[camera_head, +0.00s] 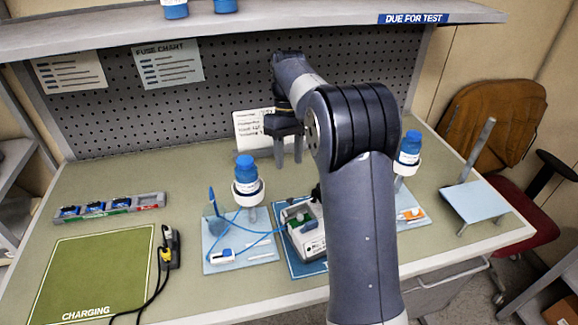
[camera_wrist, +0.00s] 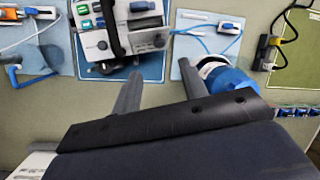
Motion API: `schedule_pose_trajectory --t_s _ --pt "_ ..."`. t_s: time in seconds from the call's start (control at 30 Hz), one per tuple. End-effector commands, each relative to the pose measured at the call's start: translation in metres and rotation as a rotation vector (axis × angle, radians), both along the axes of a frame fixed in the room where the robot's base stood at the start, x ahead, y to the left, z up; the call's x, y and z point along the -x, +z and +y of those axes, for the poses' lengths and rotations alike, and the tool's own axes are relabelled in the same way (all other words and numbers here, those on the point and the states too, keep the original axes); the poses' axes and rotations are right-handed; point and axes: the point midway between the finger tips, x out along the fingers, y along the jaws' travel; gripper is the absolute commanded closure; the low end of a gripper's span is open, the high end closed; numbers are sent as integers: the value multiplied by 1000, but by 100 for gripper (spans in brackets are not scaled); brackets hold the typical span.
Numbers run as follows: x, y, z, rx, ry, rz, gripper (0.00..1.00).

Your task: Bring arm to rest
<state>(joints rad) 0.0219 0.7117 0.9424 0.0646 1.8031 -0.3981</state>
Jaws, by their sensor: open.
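My gripper (camera_head: 288,158) hangs above the back part of the bench, fingers pointing down. Its two fingers stand apart with nothing between them, as the wrist view also shows (camera_wrist: 158,85). My arm rises from the front and bends at the elbow over the bench. A grey infusion pump (camera_head: 306,232) sits on a blue mat (camera_head: 305,266) below, partly hidden by my arm. It also shows at the top of the wrist view (camera_wrist: 125,28). A blue-capped bottle (camera_head: 246,170) stands in a white ring holder left of the pump.
A green charging mat (camera_head: 95,275) lies at left, with black-and-yellow connectors (camera_head: 169,247) beside it. A grey fuse tray (camera_head: 110,206) is behind it. Another blue bottle (camera_head: 409,147) stands right of my arm. A shelf (camera_head: 290,32) spans overhead. A light-blue stand (camera_head: 475,200) is at right.

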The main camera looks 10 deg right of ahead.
Motion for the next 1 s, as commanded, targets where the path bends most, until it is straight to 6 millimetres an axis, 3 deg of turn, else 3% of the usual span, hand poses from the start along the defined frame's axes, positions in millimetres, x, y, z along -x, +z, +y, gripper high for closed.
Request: schedule_pose_trajectory --t_s 0.6,0.77,1.0 --pt "1 -3 0 -1 0 1 59" --pt "7 -19 2 0 0 2 59" --pt "20 -58 4 0 0 4 59"
